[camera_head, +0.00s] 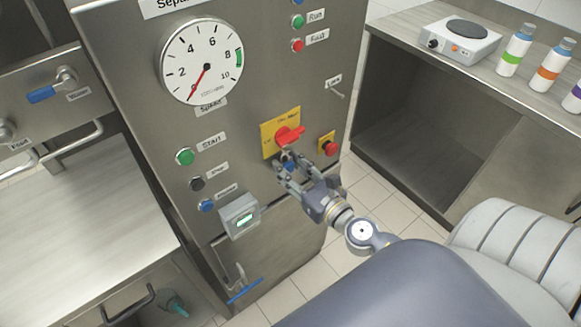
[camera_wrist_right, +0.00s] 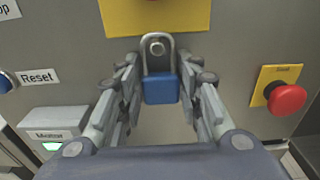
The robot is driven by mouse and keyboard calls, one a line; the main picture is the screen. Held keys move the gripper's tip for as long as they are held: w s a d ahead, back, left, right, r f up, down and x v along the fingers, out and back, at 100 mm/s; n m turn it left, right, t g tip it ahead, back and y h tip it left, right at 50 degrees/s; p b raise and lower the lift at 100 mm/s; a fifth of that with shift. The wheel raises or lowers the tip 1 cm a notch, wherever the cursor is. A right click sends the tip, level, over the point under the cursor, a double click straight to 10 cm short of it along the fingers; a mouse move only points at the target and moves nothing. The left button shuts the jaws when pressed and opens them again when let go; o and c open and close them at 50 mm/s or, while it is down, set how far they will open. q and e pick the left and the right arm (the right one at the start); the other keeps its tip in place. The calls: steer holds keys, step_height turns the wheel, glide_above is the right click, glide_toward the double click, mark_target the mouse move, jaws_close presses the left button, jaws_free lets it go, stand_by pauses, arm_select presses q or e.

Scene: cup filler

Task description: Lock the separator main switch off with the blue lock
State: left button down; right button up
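The blue lock (camera_wrist_right: 161,89) hangs upright below the yellow switch plate (camera_wrist_right: 155,14), its metal shackle (camera_wrist_right: 157,42) upward. A round metal part shows inside the shackle loop; I cannot tell whether the shackle is closed. My right gripper (camera_wrist_right: 161,82) has its fingers on both sides of the lock body and appears shut on it. In the head view, this gripper (camera_head: 287,163) is just below the red main switch handle (camera_head: 289,135), partly hiding the blue lock. The handle sticks out to the right. My left gripper is not in view.
A red button (camera_head: 330,148) on a yellow plate is close to the right of my gripper. The Reset button (camera_head: 206,205) and motor display box (camera_head: 240,214) are to its left. The metal peg labelled Lock (camera_head: 337,92) is bare. A side counter (camera_head: 400,25) stands at the right.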

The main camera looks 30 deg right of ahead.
steer(key=o, duration=0.4)
steer(key=s, duration=1.2)
steer(key=shift+d+r, duration=0.3)
steer(key=shift+d, duration=0.15)
steer(key=shift+f, duration=0.1)
